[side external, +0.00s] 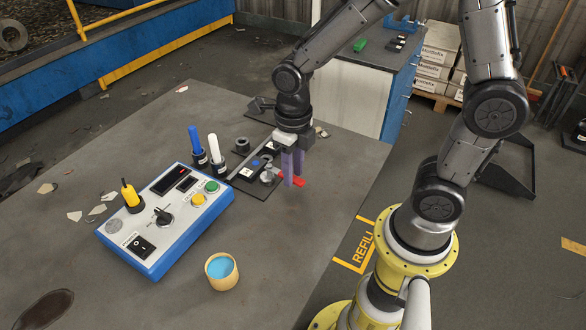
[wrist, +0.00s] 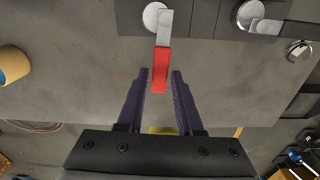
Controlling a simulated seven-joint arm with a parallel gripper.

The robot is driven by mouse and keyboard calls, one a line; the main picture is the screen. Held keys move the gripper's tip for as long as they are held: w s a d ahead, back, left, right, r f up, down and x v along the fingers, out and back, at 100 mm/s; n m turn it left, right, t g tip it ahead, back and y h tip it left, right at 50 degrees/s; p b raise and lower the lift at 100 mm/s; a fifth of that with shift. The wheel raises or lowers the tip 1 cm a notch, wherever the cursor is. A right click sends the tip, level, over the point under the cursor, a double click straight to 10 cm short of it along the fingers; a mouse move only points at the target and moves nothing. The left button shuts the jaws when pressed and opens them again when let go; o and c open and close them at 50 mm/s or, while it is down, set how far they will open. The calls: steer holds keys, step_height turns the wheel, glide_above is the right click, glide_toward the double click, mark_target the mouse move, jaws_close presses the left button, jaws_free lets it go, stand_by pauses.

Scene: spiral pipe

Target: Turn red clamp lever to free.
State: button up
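The red clamp lever (wrist: 162,70) shows in the wrist view, with a red grip on a light metal arm that runs up to a round pivot (wrist: 156,17) on a dark plate. In the side view its red end (side external: 299,181) shows beside my fingers. My gripper (wrist: 160,78) is open, with its two purple fingers apart. The lower end of the red grip lies between the fingertips in the wrist view, with a gap on each side. In the side view the gripper (side external: 293,180) points down at the lever; I cannot tell its exact height.
A blue-edged control box (side external: 165,220) with knobs and buttons stands left of the dark plate (side external: 245,187). A blue and a white handle (side external: 214,150) stand between them. A cup with blue contents (side external: 221,270) stands at the front. The table right of the cup is clear.

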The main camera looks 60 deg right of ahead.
steer(key=shift+o, duration=1.1)
steer(key=shift+r, duration=0.1)
step_height(320, 180, up, 14)
